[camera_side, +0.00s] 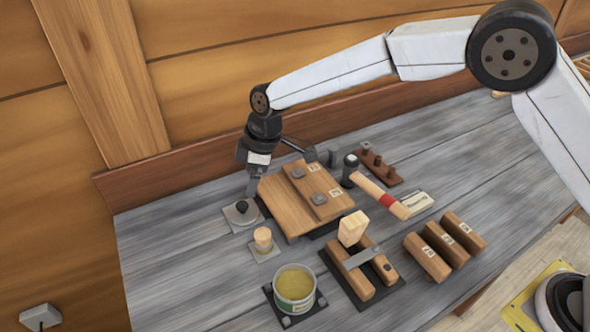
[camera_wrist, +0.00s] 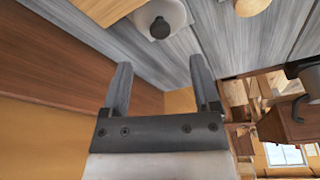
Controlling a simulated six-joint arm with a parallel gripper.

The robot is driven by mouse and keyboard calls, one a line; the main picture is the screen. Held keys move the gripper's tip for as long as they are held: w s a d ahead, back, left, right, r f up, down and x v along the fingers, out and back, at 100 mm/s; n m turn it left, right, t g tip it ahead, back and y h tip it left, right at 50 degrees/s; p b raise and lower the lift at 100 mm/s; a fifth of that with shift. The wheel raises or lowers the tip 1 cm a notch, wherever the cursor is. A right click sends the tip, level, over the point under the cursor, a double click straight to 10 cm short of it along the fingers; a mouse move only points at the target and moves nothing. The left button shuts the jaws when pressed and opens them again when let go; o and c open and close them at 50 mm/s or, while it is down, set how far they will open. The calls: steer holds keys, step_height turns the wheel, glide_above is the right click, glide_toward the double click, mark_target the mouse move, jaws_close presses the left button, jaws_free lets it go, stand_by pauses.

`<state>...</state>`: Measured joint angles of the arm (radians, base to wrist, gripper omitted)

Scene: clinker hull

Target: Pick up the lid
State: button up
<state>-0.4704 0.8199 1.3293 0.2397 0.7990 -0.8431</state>
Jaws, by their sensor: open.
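The lid (camera_side: 242,213) looks like a pale grey round piece with a dark knob on top. It lies on a light square plate at the bench's left, by the wall side. In the wrist view the lid (camera_wrist: 172,14) is at the top, cut by the edge, its dark knob toward me. My gripper (camera_side: 280,173) is above the bench near the lid, one finger close to the knob in the side view. In the wrist view my gripper (camera_wrist: 160,65) has its fingers apart with nothing between them; the knob appears beyond the fingertips. I cannot tell the exact gap.
A small wooden peg (camera_side: 263,238) and an open tin (camera_side: 294,287) stand in front. The wooden wall rises behind.

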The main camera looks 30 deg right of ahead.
mark_target(242, 204)
steer(key=shift+a+x, duration=0.25)
steer(key=shift+x, duration=1.15)
steer(key=shift+x, duration=2.5)
steer(key=shift+w, duration=0.2)
jaws_close()
